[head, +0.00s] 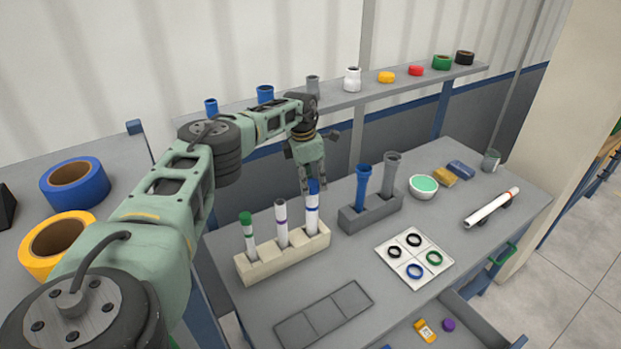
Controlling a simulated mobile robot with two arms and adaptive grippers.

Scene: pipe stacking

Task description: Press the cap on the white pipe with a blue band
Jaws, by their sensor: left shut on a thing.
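The white pipe with a blue band (312,215) stands upright in the right slot of the cream rack (285,259). A blue cap (313,186) is at its top end; how far it is seated I cannot tell. My left gripper (313,184) comes down from above and is shut on the blue cap, its fingers partly hiding it. My right gripper is not in view.
The same rack holds a white pipe with a green top (249,236) and one with a purple band (282,224). A grey block (371,214) with a blue and a grey pipe stands close by on the right. A white ring card (414,258) and an empty grey tray (324,316) lie in front.

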